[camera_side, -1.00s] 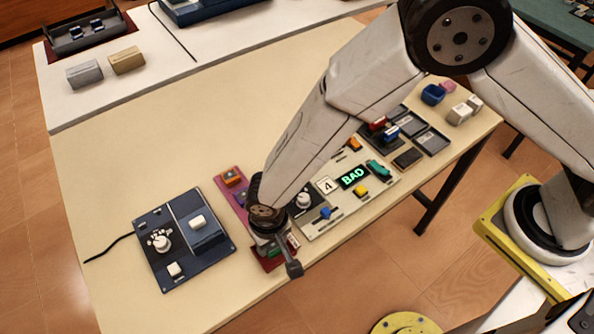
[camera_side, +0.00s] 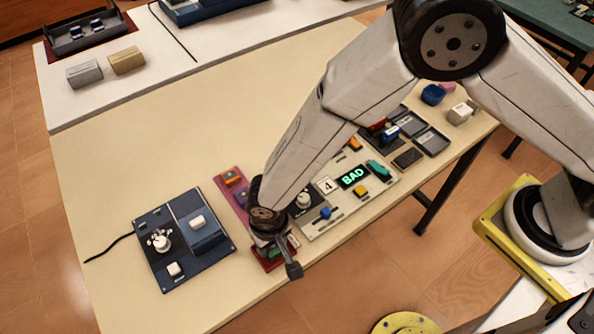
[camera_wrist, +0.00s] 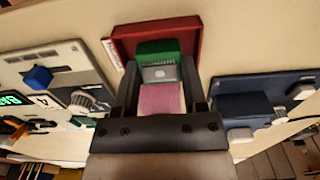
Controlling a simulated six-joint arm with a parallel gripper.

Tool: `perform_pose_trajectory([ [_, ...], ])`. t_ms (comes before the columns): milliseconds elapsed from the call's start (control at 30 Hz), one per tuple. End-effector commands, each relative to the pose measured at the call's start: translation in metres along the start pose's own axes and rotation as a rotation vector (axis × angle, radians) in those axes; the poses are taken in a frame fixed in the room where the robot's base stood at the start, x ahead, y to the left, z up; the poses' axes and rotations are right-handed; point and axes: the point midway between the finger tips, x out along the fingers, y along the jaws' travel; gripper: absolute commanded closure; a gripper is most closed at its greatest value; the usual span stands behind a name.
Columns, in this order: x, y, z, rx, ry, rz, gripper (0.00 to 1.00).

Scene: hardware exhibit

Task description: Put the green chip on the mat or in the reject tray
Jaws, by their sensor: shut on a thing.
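The green chip (camera_wrist: 157,50), a block with a grey label on its face, is between my two fingers in the wrist view. My gripper (camera_wrist: 160,75) is shut on it. The chip is at the red reject tray (camera_wrist: 186,30), with the tray's walls showing behind and beside it. I cannot tell whether it touches the tray floor. A pink surface, seemingly the mat (camera_wrist: 160,98), shows nearer the wrist between the fingers. In the side view the purple-pink mat (camera_side: 226,196) runs behind my gripper, and the red tray (camera_side: 264,263) is partly hidden under it.
A dark blue panel (camera_side: 165,272) with knobs stands left of the gripper. A pale panel with a lit BAD display (camera_side: 353,176) and a knob stands close on the right. Dark trays (camera_side: 432,141) lie farther right. The table's front edge is just beyond the red tray.

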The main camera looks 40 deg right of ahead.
Motion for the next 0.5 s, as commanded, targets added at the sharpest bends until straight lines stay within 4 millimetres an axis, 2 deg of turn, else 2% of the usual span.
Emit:
perform_pose_trajectory([
  [500, 0.0046, 0.0000, 0.0000, 0.000, 0.000, 0.000, 0.88],
])
